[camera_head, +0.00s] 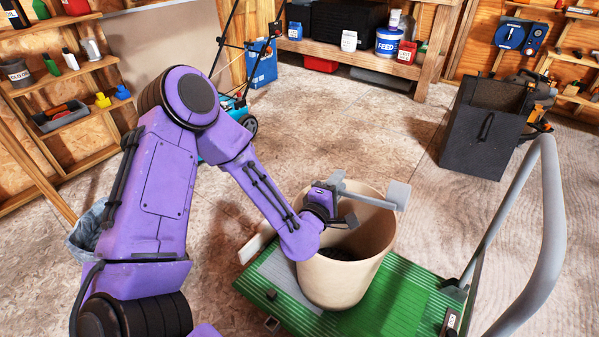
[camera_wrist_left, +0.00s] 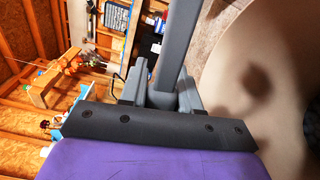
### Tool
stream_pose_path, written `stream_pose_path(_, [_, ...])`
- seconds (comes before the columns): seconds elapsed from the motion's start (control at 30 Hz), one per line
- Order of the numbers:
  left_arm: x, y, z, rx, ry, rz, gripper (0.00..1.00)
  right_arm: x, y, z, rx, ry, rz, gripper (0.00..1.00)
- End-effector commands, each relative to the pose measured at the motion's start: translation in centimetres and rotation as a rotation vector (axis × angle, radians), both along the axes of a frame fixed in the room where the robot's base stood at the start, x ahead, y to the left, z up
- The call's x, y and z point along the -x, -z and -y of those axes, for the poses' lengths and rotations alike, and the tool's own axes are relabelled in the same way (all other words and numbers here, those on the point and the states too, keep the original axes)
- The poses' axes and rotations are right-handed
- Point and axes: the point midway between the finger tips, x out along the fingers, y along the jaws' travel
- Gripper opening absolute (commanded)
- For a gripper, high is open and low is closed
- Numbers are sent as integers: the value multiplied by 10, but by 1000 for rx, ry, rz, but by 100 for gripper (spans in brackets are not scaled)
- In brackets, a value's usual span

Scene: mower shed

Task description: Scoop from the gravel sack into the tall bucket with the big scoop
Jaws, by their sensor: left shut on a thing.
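The tall beige bucket (camera_head: 340,285) stands upright on a green platform; dark material shows low inside it in the head view. Its pale curved wall (camera_wrist_left: 255,95) fills the right of the left wrist view. My left gripper (camera_head: 340,208) is over the bucket's mouth, shut on a grey bar (camera_head: 368,196) that I take for the handle of the big scoop. The bar (camera_wrist_left: 178,45) runs straight out from the jaws in the wrist view. A grey end piece (camera_head: 398,195) sits at the bucket's right rim. A bluish-grey sack (camera_head: 85,232), perhaps the gravel sack, is partly hidden behind my left arm. My right gripper is out of view.
The green platform (camera_head: 405,300) has a grey tubular handle (camera_head: 548,230) rising on the right. A dark bin (camera_head: 480,130) stands at the back right. A mower (camera_head: 240,115) stands behind my arm. Shelves line the left and back walls. Open floor lies behind the bucket.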

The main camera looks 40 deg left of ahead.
Motion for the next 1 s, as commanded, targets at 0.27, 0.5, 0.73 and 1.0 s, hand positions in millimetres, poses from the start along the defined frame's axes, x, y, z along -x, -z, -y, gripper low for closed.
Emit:
stream_pose_path(0.27, [23,0,-73,-226,-143,-42,0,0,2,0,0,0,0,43])
stream_pose_path(0.5, [19,-28,-59,-452,-141,-88,0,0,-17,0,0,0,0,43])
stream_pose_path(0.73, [12,-55,-35,-761,-134,-156,0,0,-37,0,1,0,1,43])
stream_pose_path(1.0, [1,-76,4,-1100,-124,-229,0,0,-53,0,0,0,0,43])
